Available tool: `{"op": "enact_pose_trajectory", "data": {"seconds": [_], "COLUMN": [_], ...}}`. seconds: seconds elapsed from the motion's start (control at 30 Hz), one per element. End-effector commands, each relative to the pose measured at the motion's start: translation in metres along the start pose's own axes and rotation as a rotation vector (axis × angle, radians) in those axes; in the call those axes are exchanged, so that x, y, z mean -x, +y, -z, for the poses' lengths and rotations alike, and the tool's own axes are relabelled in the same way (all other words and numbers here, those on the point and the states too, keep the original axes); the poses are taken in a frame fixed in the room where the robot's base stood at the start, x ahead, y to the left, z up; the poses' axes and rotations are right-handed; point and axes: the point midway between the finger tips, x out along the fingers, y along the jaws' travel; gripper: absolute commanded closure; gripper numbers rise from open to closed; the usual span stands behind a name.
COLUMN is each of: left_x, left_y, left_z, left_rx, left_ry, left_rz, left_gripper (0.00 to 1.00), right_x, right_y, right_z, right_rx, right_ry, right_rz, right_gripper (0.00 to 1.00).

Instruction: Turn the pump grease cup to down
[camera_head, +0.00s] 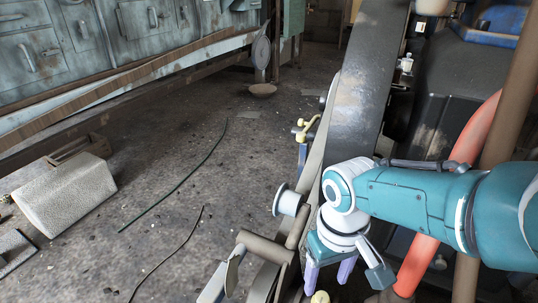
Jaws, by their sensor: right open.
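My right gripper (330,277) is on the end of the teal arm that comes in from the right. It points down beside the engine, and its pale purple fingers are apart. A small yellow knob (320,297) shows at the bottom edge, just below and between the fingers, cut off by the frame. I cannot tell whether the fingers touch it. Which part is the pump grease cup is not clear, and its setting cannot be read. My left gripper is not in view.
A dark belt (358,95) runs up past my right wrist. A pale flanged spool (287,200) and a brown cylinder (265,247) stick out left of the gripper. An orange pipe (470,135) stands behind my arm. The floor at left is mostly open, with cables and a block (65,195).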

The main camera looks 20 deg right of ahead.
Motion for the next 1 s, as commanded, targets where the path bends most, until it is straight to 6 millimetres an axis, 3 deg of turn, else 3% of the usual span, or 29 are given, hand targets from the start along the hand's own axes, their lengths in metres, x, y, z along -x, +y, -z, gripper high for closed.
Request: {"op": "enact_pose_trajectory", "data": {"seconds": [0.03,0.1,0.3,1.0], "left_x": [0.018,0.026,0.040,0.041], "left_y": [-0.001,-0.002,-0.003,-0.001], "left_z": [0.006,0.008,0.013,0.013], "left_rx": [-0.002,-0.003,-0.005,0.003], "left_ry": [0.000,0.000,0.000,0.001], "left_rz": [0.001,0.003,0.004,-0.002], "left_gripper": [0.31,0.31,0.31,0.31], "right_x": [0.019,0.029,0.045,0.045], "right_y": [0.000,0.000,0.000,0.000], "right_z": [0.000,0.000,-0.001,0.000], "right_rx": [0.000,0.000,-0.001,-0.001], "right_ry": [0.000,-0.001,-0.001,-0.001], "right_rz": [0.000,0.000,0.000,0.000], "right_gripper": [0.34,0.34,0.34,0.34]}}
